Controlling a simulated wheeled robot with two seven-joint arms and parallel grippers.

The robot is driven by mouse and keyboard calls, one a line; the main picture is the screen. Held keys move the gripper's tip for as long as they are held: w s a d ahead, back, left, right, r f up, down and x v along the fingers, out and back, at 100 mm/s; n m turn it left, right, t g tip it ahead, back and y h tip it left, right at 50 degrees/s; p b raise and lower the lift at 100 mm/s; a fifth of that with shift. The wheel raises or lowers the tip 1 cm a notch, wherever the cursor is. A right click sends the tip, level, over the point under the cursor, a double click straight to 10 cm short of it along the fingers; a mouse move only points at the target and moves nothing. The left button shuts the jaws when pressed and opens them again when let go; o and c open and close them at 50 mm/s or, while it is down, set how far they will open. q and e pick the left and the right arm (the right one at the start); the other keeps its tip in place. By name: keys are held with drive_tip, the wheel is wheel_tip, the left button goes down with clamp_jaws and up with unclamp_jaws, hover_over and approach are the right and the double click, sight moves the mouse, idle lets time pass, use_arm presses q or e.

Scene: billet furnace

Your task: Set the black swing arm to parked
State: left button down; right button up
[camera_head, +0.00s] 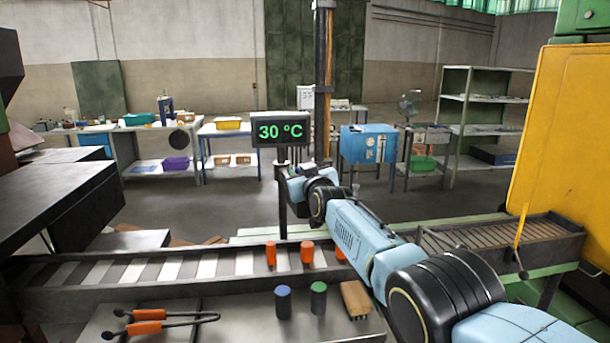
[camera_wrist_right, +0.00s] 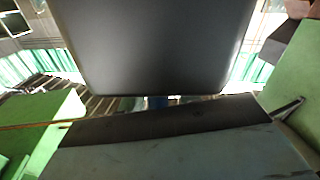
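I cannot single out the black swing arm with certainty. A short dark rod with a rounded end (camera_head: 521,264) hangs at the right end of the conveyor, below a thin yellow bar. My right arm crosses the head view from the lower right. My right gripper (camera_head: 289,170) is at its far end, just below the temperature display and close to the display's dark post (camera_head: 282,205). Its fingers are too small and dark to read, and contact with the post cannot be told. A large dark panel (camera_wrist_right: 155,45) fills the upper middle of the wrist view. My left gripper is not in view.
The display (camera_head: 282,131) reads 30 °C. A roller conveyor (camera_head: 130,291) runs across, with orange cylinders (camera_head: 307,252) on it. A yellow panel (camera_head: 565,130) stands right.

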drive_tip(key=shift+s+a+p, duration=0.3)
drive_tip(key=shift+s+p, duration=0.05)
drive_tip(key=shift+p, duration=0.4)
drive_tip(key=shift+s+p, duration=0.35)
drive_tip(key=shift+p, duration=0.35)
drive_tip(key=shift+s+d+r+p, duration=0.1)
drive_tip(key=shift+s+d+p, duration=0.65)
drive_tip(key=shift+p, duration=0.25)
drive_tip(key=shift+s, duration=0.3)
drive_tip(key=shift+s+d, duration=0.25)
drive_tip(key=shift+s, duration=0.4)
drive_tip(key=v, duration=0.8)
drive_tip(key=shift+s, duration=0.2)
